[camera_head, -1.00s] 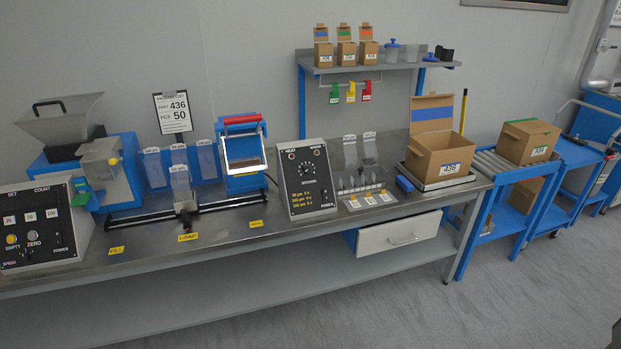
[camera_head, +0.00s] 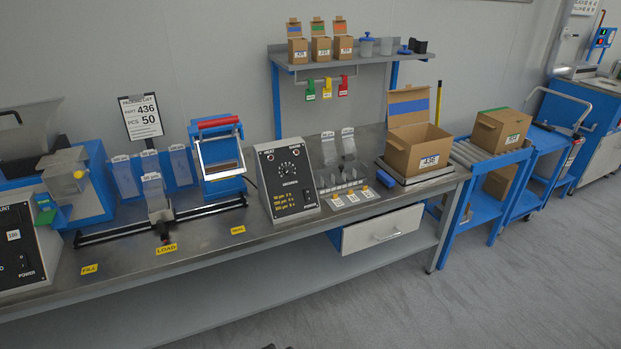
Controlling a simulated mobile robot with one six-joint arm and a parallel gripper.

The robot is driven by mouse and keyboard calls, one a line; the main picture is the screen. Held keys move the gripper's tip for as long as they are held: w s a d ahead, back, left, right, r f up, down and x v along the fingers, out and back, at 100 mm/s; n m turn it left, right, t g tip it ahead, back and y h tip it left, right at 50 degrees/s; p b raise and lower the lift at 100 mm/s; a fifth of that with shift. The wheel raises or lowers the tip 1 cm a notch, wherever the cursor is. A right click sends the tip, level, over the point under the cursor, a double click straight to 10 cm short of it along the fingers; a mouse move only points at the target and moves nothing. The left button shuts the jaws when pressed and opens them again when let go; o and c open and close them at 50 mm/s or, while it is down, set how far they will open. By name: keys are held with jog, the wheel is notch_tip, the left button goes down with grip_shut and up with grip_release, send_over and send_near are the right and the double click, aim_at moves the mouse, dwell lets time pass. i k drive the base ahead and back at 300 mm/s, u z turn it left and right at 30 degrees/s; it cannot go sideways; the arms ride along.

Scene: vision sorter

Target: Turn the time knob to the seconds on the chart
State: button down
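The time knob (camera_head: 289,170) is a small dark dial ringed by white marks, on the black front of the control box (camera_head: 304,201). The box stands on the bench between the blue sealer and the small parts tray. A chart in yellow lettering (camera_head: 285,200) is on the lower part of the same panel. It has several lines pairing piece counts with seconds; the figures are too small to read surely. The knob's pointer setting is also too small to tell.
The blue sealer (camera_head: 217,160) with a red handle stands left of the control box. The parts tray (camera_head: 346,191) and an open carton (camera_head: 417,153) stand to its right. A drawer (camera_head: 381,230) sticks out below the bench. The floor in front is clear.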

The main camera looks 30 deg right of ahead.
aim_at(289, 169)
jog(key=z, duration=0.7)
jog(key=k, duration=0.95)
jog(key=u, duration=0.05)
jog(key=i, duration=0.85)
jog(key=z, duration=0.05)
